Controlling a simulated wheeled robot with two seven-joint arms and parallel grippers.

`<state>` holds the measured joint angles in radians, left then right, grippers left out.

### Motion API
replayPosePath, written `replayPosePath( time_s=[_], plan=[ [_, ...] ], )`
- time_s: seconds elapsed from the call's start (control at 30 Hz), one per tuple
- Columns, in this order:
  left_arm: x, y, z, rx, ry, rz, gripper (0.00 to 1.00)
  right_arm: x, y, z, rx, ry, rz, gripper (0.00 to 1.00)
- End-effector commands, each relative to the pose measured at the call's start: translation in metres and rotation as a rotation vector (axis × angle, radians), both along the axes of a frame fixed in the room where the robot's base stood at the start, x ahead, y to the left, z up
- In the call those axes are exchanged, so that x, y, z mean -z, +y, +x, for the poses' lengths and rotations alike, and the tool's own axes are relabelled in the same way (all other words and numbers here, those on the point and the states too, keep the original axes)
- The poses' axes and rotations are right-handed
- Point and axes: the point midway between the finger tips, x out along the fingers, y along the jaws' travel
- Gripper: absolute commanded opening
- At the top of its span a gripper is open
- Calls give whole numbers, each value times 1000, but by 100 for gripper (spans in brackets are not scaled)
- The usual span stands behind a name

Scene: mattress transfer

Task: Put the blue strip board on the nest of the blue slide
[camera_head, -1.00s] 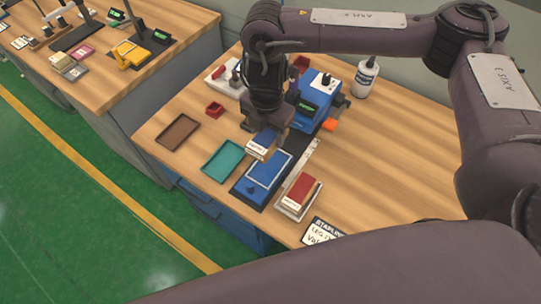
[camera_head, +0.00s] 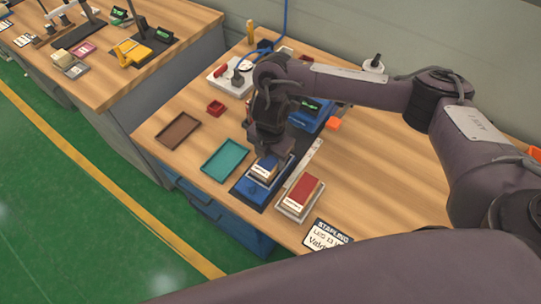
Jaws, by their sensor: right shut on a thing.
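My right gripper (camera_head: 268,152) points down over the blue slide (camera_head: 246,187), on the bench near its front edge. It is shut on the blue strip board (camera_head: 264,168), a blue-topped block with a white labelled side. The board is over the far part of the slide's nest; I cannot tell whether it touches it. The near part of the nest shows bare blue. My arm hides part of the blue machine (camera_head: 310,119) behind the slide. My left gripper is not in view.
A red strip board (camera_head: 304,189) sits in a pale holder just right of the slide. A teal tray (camera_head: 224,159) and a brown tray (camera_head: 177,131) lie empty to the left. A small red bin (camera_head: 216,108) stands behind them.

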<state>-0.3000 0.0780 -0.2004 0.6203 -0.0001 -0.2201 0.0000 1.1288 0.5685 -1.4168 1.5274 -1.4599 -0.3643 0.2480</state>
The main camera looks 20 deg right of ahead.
Motion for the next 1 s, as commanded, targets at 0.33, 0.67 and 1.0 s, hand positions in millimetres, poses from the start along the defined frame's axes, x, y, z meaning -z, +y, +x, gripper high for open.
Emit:
replayPosePath(
  time_s=[0.33, 0.67, 1.0],
  plan=[
    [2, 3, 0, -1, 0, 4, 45, 3, 0, 0, 0, 0, 0, 76],
    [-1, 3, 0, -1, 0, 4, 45, -2, 0, 0, 0, -1, 1, 76],
    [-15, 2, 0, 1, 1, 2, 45, -61, 0, 2, -2, -8, -2, 76]
  ],
)
